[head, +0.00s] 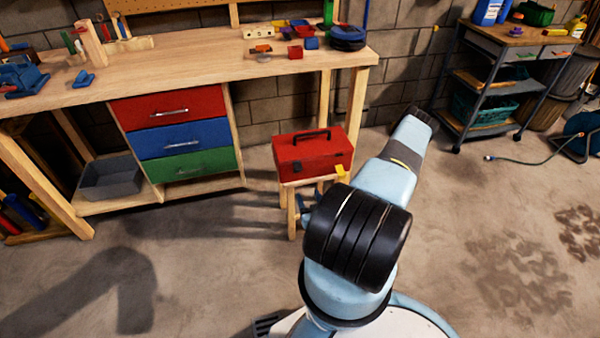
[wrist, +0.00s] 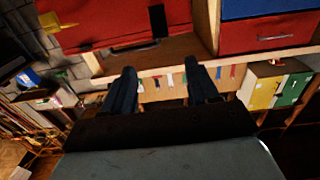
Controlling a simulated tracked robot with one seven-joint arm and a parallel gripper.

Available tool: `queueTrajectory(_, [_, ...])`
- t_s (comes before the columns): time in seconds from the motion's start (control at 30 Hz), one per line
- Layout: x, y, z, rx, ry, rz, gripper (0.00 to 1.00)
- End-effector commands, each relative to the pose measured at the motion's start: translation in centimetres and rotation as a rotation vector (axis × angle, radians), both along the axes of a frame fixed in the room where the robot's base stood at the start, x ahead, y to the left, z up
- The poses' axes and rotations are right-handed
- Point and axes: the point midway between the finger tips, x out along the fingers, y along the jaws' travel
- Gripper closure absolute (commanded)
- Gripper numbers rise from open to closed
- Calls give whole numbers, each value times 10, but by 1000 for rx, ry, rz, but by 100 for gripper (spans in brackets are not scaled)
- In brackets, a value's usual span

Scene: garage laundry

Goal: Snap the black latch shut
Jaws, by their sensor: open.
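The red toolbox (head: 308,157) with a black handle sits on a small wooden stool (head: 291,215) in front of the workbench. In the wrist view the toolbox (wrist: 95,22) fills the upper left, close beyond the fingers. The black latch (wrist: 158,20) is a dark upright strip on its red face; it looks small in the head view (head: 296,168). I cannot tell whether it is closed. A yellow latch (head: 341,171) is near the right corner, and at the left in the wrist view (wrist: 48,20). My gripper (wrist: 162,78) is open and empty, apart from the latch.
The workbench (head: 180,65) stands behind, with red, blue and green drawers (head: 185,138) and a grey bin (head: 110,180) below. Loose tools and blocks lie on top. A wheeled cart (head: 500,80) stands at the right. The concrete floor around the stool is largely clear.

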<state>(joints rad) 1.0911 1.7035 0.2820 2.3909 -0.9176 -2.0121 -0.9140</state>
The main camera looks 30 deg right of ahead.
Motion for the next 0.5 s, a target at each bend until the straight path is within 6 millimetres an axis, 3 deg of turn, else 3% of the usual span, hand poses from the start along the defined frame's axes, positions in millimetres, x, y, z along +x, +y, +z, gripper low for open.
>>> queueTrajectory(0.5, [77, -23, 1, -2, -2, 1, 40])
